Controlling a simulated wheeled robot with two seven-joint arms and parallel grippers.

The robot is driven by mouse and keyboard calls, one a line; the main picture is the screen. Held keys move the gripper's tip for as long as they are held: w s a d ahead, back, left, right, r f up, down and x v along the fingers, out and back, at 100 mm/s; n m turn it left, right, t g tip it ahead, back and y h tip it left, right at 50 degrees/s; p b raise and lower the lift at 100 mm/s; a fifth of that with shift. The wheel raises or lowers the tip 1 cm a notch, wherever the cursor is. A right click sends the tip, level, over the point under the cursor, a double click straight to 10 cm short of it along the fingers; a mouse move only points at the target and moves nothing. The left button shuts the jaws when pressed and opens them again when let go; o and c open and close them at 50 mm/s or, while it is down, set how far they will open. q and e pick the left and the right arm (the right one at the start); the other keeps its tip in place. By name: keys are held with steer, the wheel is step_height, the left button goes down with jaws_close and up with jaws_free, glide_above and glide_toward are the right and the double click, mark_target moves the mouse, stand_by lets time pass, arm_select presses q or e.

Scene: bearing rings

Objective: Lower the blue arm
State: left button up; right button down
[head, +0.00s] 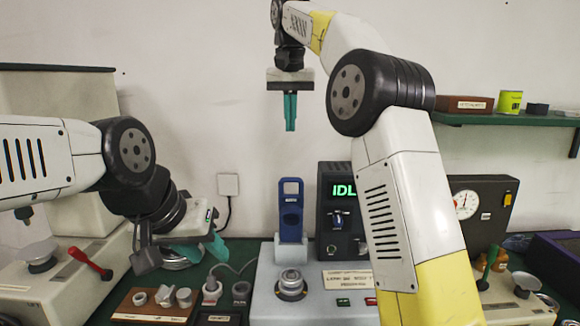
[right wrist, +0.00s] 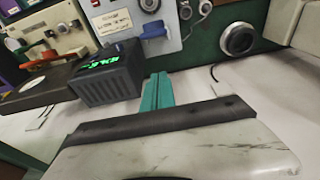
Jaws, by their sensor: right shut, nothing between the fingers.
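The blue arm (head: 291,212) stands upright at the back of a light grey machine (head: 262,300), with a slot near its top. In the right wrist view the blue arm (right wrist: 152,31) is seen from above. My right gripper (head: 290,112) hangs above the blue arm, apart from it, with its teal fingers shut and empty. Its fingers also show in the right wrist view (right wrist: 157,92). My left gripper (head: 202,249) is at the left over the bench, its teal fingers apart, close to a silver ring part whose details are partly hidden.
A black box with a green display (head: 340,190) stands right of the blue arm. A round metal fixture (head: 290,282) sits in front of it. A wooden tray of rings (head: 155,303), a red lever (head: 90,263) and a gauge box (head: 488,195) flank the machine. A shelf (head: 510,119) is upper right.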

stand_by(0.3)
glide_above(290, 194)
steer(key=shift+f, duration=5.75)
